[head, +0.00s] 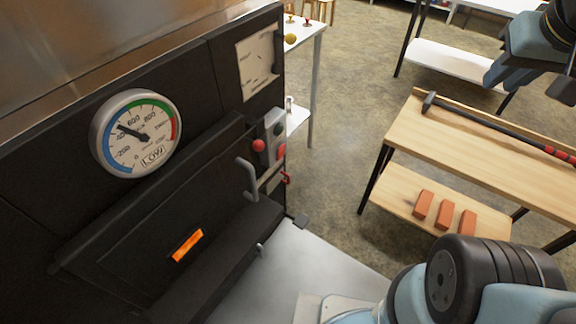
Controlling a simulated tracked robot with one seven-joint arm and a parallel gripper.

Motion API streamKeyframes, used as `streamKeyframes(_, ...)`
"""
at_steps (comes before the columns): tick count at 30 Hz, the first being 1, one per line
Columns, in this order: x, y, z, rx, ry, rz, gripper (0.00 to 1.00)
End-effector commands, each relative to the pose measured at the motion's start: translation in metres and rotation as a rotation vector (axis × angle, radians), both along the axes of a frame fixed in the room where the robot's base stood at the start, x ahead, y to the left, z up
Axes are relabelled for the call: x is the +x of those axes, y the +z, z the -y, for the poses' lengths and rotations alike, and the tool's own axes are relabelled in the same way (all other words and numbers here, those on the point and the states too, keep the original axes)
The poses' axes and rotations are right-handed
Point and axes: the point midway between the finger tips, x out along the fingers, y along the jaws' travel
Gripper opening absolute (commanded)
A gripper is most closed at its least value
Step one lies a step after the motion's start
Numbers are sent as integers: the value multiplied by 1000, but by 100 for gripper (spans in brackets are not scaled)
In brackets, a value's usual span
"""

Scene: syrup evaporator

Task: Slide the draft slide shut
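The black evaporator front (225,75) fills the left of the head view. A narrow slot (187,246) in its lower dark panel glows orange, so an opening shows there. A small grey knob (260,249) sticks out to the right of the slot, low on the front. I cannot tell for certain which part is the draft slide; the dark panel around the slot shows no clear slide edge. A grey bent handle (248,179) stands out above the knob. Parts of my blue and black arm show at the right, but my gripper's fingers are not in view.
A round gauge (137,132) marked LOW is on the front. A control box with a red button (259,146) sits beside the handle. A wooden bench (455,137) holds a long-handled hammer (500,125), with several orange bricks (444,214) below. Open floor lies between.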

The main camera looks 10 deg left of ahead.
Motion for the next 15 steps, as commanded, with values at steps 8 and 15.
streamKeyframes(8, 83, -7, -1, -73, 70, 58, 36)
streamKeyframes(15, 156, -22, -8, -130, 149, 119, 36)
